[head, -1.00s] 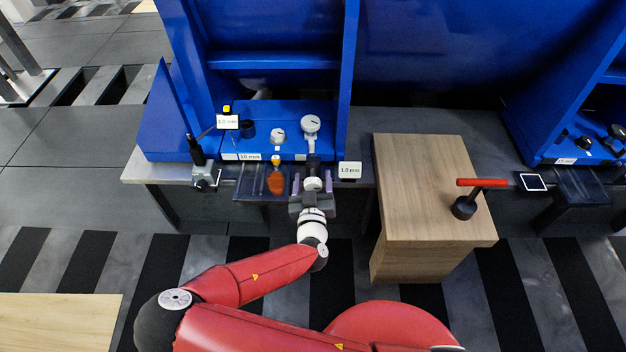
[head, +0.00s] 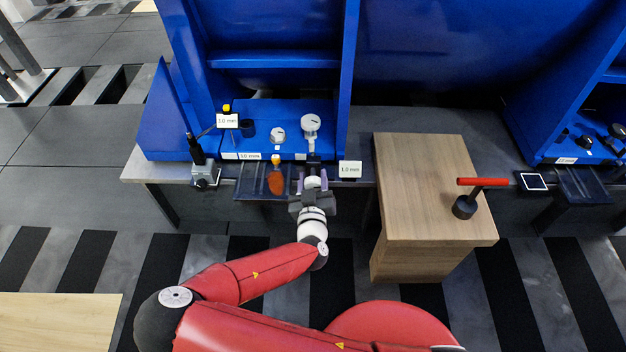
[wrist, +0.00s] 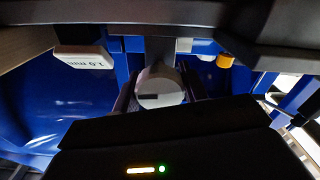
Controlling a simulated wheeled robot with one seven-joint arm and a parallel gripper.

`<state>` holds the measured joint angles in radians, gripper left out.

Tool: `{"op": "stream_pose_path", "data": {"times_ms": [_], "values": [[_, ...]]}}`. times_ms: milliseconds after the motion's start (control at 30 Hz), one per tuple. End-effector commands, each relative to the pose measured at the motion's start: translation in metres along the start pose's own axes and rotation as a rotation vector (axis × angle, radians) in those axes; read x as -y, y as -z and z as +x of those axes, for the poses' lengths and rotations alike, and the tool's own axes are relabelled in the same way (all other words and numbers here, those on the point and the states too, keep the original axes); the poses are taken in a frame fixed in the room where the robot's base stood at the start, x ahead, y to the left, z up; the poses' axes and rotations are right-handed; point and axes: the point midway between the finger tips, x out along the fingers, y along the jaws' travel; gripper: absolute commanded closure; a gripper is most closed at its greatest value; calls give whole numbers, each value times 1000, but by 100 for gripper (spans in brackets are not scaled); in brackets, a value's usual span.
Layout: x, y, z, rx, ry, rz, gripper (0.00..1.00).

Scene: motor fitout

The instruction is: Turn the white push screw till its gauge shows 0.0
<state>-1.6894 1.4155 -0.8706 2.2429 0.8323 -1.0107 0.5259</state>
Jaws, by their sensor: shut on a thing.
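The white push screw shows as a round white-grey knob with a dark slot (wrist: 160,88) in the wrist view, between the dark fingers of my gripper. My gripper (head: 312,184) is shut on it at the front edge of the blue machine base; in the head view the gripper hides most of it. A small white gauge display (head: 350,169) to the right of the gripper reads 1.0 mm. It also shows in the wrist view (wrist: 84,57), upside down. A round white dial (head: 311,123) stands just behind the screw.
Other 1.0 mm labels stand on the left, one a raised display (head: 228,121).

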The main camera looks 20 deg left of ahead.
Motion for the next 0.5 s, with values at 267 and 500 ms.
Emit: {"op": "stream_pose_path", "data": {"times_ms": [267,500], "values": [[1,-2,0,1,1,-200,80],[2,-2,0,1,1,-427,80]]}}
